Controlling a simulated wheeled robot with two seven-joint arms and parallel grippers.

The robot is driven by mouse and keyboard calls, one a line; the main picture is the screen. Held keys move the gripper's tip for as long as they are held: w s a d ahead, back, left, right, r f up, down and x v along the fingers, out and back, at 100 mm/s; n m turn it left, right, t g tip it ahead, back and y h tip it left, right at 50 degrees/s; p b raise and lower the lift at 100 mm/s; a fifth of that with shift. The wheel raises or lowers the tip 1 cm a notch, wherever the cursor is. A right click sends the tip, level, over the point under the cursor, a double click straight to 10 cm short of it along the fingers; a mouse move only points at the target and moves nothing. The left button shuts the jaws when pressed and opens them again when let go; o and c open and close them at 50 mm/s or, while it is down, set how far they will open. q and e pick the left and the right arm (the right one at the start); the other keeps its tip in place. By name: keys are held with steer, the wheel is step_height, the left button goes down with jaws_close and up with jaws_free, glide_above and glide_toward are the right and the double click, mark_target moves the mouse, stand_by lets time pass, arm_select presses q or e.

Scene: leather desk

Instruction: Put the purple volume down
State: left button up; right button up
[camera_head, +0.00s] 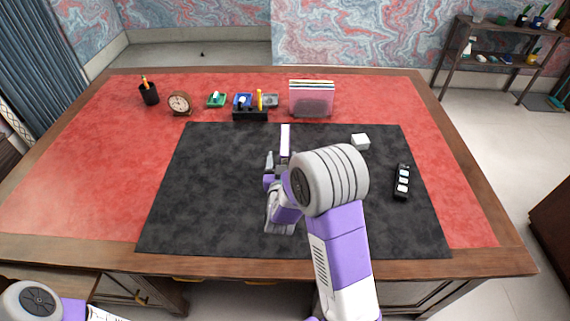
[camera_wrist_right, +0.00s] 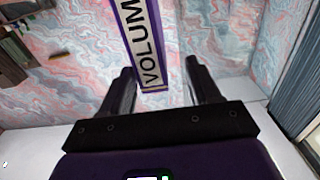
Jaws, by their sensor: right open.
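The purple volume (camera_head: 285,137) shows as a narrow pale spine with purple edges above the black desk mat, just beyond my right gripper. It looks upright; whether its base touches the mat is hidden. My left gripper is out of view; only part of that arm shows at the lower left.
A white block (camera_head: 361,141) and a black tray with pale pieces (camera_head: 402,182) lie right of the book. A file rack (camera_head: 311,98), desk organiser (camera_head: 250,115), clock (camera_head: 180,104) and pen cup (camera_head: 149,94) line the back. The mat's left half (camera_head: 205,190) is clear.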

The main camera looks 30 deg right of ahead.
mark_target(285, 146)
steer(key=x, duration=0.5)
steer(key=shift+d+r, duration=0.1)
steer(key=shift+d, duration=0.35)
jaws_close()
stand_by(0.9)
steer(key=shift+r, duration=0.1)
